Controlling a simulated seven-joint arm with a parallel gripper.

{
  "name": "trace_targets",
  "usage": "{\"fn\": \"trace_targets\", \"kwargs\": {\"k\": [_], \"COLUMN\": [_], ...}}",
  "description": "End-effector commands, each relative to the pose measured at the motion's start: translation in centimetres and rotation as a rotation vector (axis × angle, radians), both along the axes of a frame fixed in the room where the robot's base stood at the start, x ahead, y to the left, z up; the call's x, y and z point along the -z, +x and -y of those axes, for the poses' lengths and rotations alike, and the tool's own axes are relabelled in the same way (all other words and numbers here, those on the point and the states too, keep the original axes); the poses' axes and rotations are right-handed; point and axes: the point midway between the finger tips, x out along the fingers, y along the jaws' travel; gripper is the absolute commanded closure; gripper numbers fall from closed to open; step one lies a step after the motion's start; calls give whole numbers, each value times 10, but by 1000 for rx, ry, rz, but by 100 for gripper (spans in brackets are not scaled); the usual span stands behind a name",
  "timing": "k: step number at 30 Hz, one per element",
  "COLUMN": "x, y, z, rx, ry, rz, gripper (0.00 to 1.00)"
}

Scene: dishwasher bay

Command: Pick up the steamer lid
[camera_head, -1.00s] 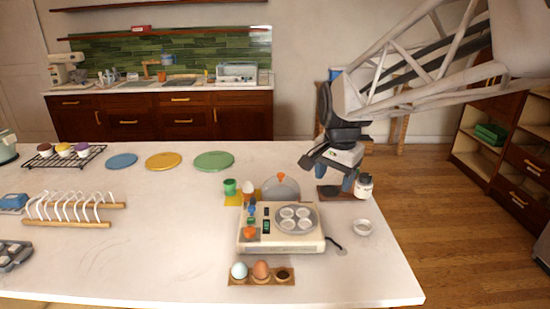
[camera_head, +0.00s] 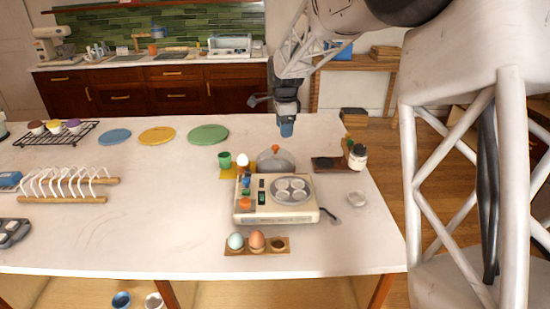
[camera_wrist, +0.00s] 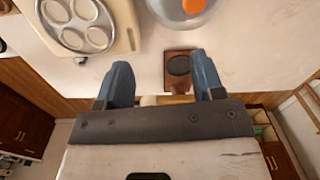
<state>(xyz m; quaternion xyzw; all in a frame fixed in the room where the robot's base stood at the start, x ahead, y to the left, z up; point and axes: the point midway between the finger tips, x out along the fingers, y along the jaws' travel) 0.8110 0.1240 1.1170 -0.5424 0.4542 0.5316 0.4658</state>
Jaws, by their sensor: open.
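The steamer lid (camera_head: 275,160) is a grey dome with an orange knob. It stands on the counter just behind the egg steamer (camera_head: 276,215). In the wrist view the lid (camera_wrist: 166,12) shows at the top edge, partly cut off, with its orange knob. My gripper (camera_head: 287,129) hangs above and a little behind the lid, pointing down. In the wrist view my gripper (camera_wrist: 164,82) has its two blue fingers wide apart with nothing between them. The lid lies beyond the fingertips, not touching them.
A brown coaster (camera_head: 326,163) and a white jar (camera_head: 357,157) stand right of the lid. A green cup (camera_head: 224,160) and a white egg are to its left. An egg holder (camera_head: 270,246) lies in front.

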Motion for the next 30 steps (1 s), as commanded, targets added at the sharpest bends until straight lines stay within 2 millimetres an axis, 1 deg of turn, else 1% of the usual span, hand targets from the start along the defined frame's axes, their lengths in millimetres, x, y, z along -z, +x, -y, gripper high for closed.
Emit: {"fn": "trace_targets", "kwargs": {"k": [1,3,6,9,13,23,30], "x": [8,16,25,29,32,33,49], "y": [11,23,36,44,48,48,48], "z": [-6,-12,-18,-22,-23,-23,-23], "rx": [27,67,109,137,152,152,151], "ry": [0,0,0,0,-1,-1,-1], "rz": [-6,-12,-18,-20,-22,-23,-23], "gripper": [38,38,38,38,38,38,38]}}
